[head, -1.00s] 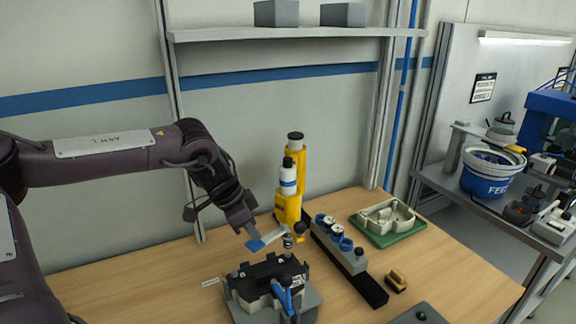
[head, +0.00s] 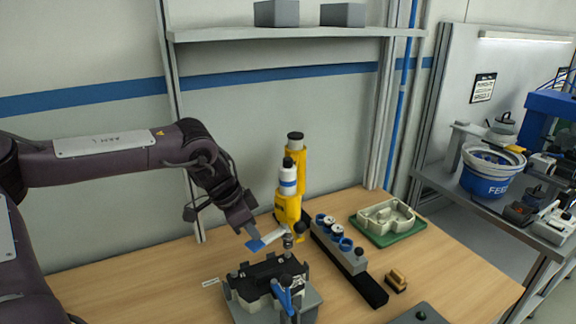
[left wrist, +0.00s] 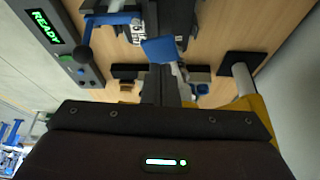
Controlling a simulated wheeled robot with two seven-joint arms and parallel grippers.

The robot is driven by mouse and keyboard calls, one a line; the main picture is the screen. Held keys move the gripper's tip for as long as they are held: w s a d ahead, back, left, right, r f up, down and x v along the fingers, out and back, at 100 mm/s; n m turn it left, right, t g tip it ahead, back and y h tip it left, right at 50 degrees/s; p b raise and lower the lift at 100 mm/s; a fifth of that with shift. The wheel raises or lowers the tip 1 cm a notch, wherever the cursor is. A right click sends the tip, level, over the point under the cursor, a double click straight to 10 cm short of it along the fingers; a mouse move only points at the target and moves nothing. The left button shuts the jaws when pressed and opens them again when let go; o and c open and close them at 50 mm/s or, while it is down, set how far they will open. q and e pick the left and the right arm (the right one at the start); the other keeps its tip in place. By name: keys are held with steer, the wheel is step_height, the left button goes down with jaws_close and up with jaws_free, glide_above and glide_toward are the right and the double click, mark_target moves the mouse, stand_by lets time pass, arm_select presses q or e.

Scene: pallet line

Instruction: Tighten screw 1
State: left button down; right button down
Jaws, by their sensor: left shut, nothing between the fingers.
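A black part (head: 268,270) sits in the grey clamping fixture (head: 314,302) with a blue lever (head: 286,296). Small light screw heads seem to show on it; I cannot tell which is screw 1. A yellow screwdriver tool (head: 287,207) stands behind the fixture, its bit end (head: 288,241) above the part's back right. A blue-ended grey paddle (head: 258,243) juts out beside the tool. My left gripper (head: 254,234) is shut, empty, right at the paddle; I cannot tell whether it touches. The blue paddle end (left wrist: 160,50) also shows in the left wrist view. My right gripper is out of view.
A rack (head: 372,288) with blue-rimmed cups stands right of the tool. A green tray (head: 389,238) holds a pale casting. A wooden-looking brush or block (head: 397,281) lies right of the rack. In the left wrist view a panel display (left wrist: 45,27) reads READY.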

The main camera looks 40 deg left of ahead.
mark_target(252, 244)
arm_select(q)
steer(key=shift+f, duration=0.2)
steer(key=shift+f+b, duration=1.9)
steer(key=shift+f, duration=0.35)
steer(key=shift+s+f+b, duration=0.15)
steer(key=shift+f+b, duration=0.15)
steer(key=shift+b, duration=0.05)
steer(key=shift+f+b, duration=0.4)
steer(key=shift+b, duration=0.15)
stand_by(1.7)
steer(key=shift+r+p, duration=3.45)
steer(key=shift+r, duration=1.3)
